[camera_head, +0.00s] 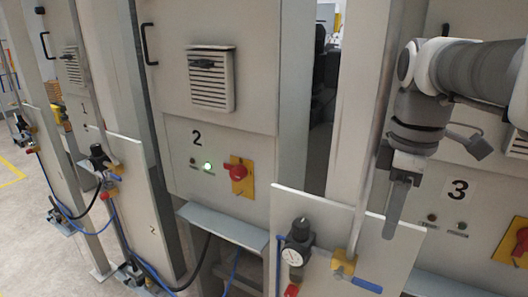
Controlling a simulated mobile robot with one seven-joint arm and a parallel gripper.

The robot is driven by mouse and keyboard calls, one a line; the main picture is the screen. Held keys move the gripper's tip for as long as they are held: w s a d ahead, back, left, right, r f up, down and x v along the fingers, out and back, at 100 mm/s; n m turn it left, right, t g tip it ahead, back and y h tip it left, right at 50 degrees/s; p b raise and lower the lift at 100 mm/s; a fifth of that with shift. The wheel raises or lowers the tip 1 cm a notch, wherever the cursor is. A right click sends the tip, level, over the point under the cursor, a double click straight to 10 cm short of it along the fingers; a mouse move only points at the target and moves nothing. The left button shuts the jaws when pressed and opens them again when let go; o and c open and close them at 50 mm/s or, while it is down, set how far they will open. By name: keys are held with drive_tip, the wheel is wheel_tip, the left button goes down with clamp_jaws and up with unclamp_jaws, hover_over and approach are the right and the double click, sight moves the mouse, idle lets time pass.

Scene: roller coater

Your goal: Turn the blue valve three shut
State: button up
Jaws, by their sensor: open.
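A valve with a blue lever handle (367,285) sits at the bottom of the picture, right of the middle. Its brass body (343,263) is on a pipe in front of a pale board. The blue handle points right and slightly down from the body. My gripper (394,205) hangs down above and to the right of the valve, apart from it. Its jaws are open and empty, seen nearly edge-on. The cabinet marked 3 (459,190) stands behind my gripper.
A round pressure gauge (294,256) with a black regulator is left of the valve. The board (325,217) and a vertical post (372,150) stand close to my gripper. Cabinet 2 (225,130) has a green light and a red switch. Similar valve stations stand further left.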

sight(371, 283)
wheel_tip(371, 283, down, 15)
drive_tip(key=shift+f+b, duration=0.15)
drive_tip(key=shift+b, duration=0.15)
clamp_jaws()
idle(1.5)
